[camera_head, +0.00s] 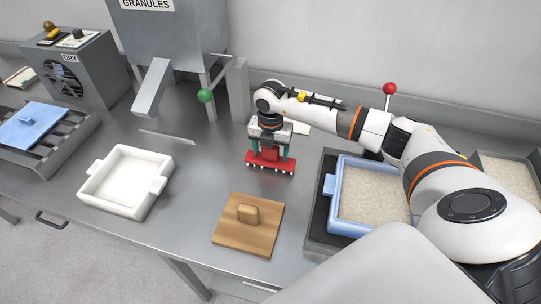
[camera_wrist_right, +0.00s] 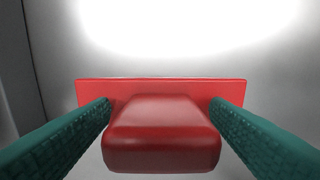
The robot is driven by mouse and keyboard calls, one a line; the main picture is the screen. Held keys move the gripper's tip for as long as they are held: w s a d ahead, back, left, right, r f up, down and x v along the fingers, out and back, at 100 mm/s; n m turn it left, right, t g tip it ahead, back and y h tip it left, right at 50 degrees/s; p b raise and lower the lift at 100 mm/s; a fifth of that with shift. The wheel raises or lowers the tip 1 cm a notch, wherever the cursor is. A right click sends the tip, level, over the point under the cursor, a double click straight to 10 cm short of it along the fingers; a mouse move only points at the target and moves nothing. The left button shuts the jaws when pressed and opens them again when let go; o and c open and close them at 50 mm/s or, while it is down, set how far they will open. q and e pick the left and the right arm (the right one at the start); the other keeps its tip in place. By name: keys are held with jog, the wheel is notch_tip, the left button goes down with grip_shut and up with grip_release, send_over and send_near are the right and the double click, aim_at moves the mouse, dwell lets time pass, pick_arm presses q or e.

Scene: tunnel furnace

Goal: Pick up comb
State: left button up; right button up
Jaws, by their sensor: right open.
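The comb (camera_head: 270,162) is red with a row of pale teeth along its lower edge. It is upright on the metal table, in the middle of the head view. My right gripper (camera_head: 270,156) is over it, pointing down, with its teal fingers open on either side of the comb's handle. In the right wrist view the red handle (camera_wrist_right: 162,135) lies between the two fingertips (camera_wrist_right: 160,108), and the wider red bar shows behind it. Whether the fingers touch the handle is unclear. My left gripper is not in view.
A wooden board with a knob (camera_head: 248,225) lies in front of the comb. A white tray (camera_head: 125,181) stands left, and a blue-rimmed tray of granules (camera_head: 332,200) stands right. The granules hopper (camera_head: 170,40) is behind. Bare table surrounds the comb.

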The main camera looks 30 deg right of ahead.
jog(key=shift+f, duration=0.1)
jog(key=shift+c, duration=0.5)
jog(key=c, duration=1)
notch_tip(320, 180, up, 10)
jog(key=shift+r+b, duration=0.1)
jog(key=shift+b, duration=1.05)
jog(key=shift+c, duration=0.2)
jog(key=o, duration=0.4)
jog(key=shift+c, duration=1.1)
jog(key=shift+a, duration=0.1)
